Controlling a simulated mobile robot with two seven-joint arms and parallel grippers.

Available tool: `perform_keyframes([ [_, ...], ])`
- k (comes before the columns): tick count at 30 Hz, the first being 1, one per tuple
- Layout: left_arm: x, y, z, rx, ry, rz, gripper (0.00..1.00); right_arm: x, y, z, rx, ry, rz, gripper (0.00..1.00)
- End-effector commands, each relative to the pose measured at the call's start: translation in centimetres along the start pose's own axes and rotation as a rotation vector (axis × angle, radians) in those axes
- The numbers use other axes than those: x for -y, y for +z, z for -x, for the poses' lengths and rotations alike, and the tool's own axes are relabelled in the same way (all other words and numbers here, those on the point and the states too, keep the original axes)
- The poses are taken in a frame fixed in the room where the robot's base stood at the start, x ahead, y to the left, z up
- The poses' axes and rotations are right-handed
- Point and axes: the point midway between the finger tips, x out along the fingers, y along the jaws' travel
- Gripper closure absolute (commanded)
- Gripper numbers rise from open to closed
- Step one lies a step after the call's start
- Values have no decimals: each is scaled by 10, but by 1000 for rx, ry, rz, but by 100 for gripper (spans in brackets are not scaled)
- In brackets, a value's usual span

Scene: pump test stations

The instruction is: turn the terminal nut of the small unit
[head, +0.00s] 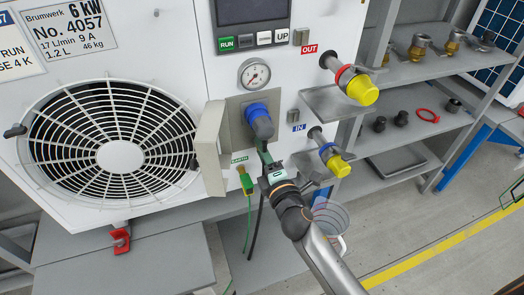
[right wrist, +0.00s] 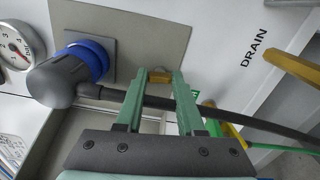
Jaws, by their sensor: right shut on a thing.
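The small unit (head: 180,60) is a white cabinet with a round fan grille, labelled 6 kW. My right gripper (head: 264,150) reaches up to its grey terminal plate, just below a blue-collared plug. In the right wrist view, the green fingers (right wrist: 160,82) are shut on a small brass terminal nut (right wrist: 160,75), one finger on each side. The nut sits beside the plug (right wrist: 58,80), and the plug's black cable runs behind the fingers. In the head view the gripper hides the nut. My left gripper is not in view.
An open cover (head: 209,140) stands left of the plug. A green-yellow earth clamp (head: 246,180) sits below it with a green wire. Yellow-capped ports (head: 362,90) project at right. A clear jug (head: 330,218) stands below; shelves (head: 430,65) hold fittings.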

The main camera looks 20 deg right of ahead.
Motion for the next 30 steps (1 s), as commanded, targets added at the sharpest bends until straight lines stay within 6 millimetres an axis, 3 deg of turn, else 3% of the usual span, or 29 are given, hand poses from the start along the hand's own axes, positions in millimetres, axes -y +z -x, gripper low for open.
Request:
perform_keyframes([
  [18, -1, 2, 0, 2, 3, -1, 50, 0, 0, 0, 0, 0, -42, 100],
  [19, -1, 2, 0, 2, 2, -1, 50, 0, 0, 0, 0, 0, -41, 60],
  [26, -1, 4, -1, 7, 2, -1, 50, 0, 0, 0, 0, 0, -41, 34],
  [30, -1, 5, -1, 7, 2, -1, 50, 0, 0, 0, 0, 0, -40, 32],
])
